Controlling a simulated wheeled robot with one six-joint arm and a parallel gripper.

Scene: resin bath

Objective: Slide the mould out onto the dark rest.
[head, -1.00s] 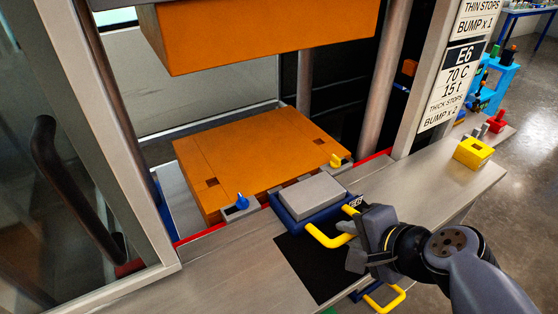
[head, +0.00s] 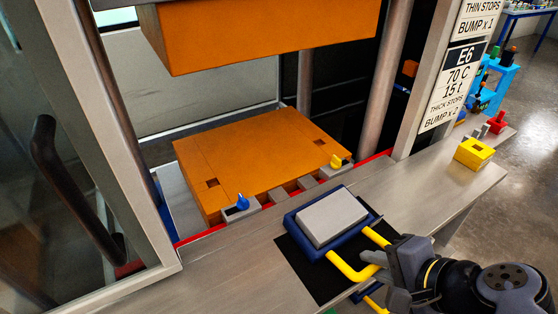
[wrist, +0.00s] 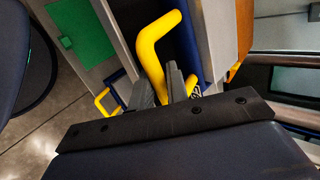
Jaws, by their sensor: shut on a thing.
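The mould (head: 331,219) is a grey block in a blue frame with a yellow U-shaped handle (head: 352,272) at its front. In the head view it lies on the dark rest (head: 293,262), a black patch on the steel table; dark surface shows to its left and front, and a little at its right. My gripper (head: 376,262) is shut on the yellow handle from the right front. In the wrist view the fingers (wrist: 176,84) close around one leg of the handle (wrist: 152,48). The far side of the grip is hidden.
Behind is the press with an orange lower platen (head: 262,152) and a raised orange upper platen (head: 265,35). A blue peg (head: 242,202) and a yellow peg (head: 336,161) stand at the platen's front edge. A yellow block (head: 473,153) sits at right; bare table lies between.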

